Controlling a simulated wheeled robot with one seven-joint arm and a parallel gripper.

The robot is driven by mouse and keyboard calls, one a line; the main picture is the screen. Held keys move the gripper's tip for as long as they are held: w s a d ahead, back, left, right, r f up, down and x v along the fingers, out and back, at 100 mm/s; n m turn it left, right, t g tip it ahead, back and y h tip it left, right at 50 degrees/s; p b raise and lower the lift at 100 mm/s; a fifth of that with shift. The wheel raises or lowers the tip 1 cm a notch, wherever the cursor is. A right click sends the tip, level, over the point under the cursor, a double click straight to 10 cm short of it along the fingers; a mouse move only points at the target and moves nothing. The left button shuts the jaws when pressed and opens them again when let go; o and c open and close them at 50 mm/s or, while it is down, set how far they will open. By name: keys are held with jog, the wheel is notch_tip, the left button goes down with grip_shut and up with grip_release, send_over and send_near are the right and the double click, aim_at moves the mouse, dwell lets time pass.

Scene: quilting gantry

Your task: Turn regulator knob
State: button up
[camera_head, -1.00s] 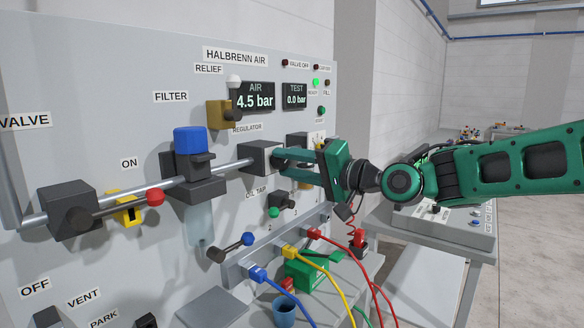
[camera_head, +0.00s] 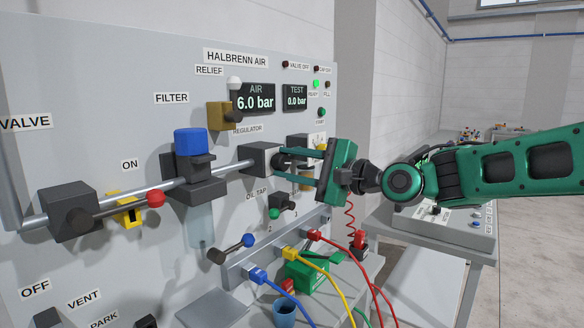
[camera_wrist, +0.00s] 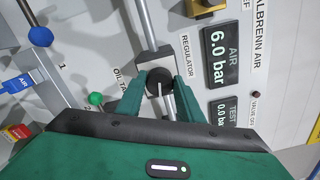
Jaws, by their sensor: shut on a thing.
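The regulator knob is a round black knob with a light pointer line. It shows in the wrist view (camera_wrist: 159,80) on the grey regulator block (camera_head: 260,159) under the REGULATOR label. My green gripper (camera_head: 282,160) reaches it from the right, and its two fingers are shut on the knob's sides. In the wrist view my gripper (camera_wrist: 160,92) has one finger on each side of the knob. The AIR display (camera_head: 253,98) reads 6.0 bar, and the TEST display (camera_head: 296,97) reads 0.0 bar.
A blue-topped filter (camera_head: 190,142) stands left of the regulator on the pipe. The oil tap (camera_head: 280,206) with a green ball is below. Blue, yellow and red hoses (camera_head: 330,242) hang from plugs below. A bench (camera_head: 440,222) stands behind my arm.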

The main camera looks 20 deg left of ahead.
jog(key=shift+w+d+f+m, duration=0.1)
jog(key=shift+w+d+m, duration=0.15)
jog(key=shift+w+m, duration=0.25)
jog(key=o, duration=1.1)
jog(key=shift+s+a, duration=0.15)
jog(key=shift+s, duration=0.15)
jog(key=v, duration=1)
jog(key=shift+d, duration=0.4)
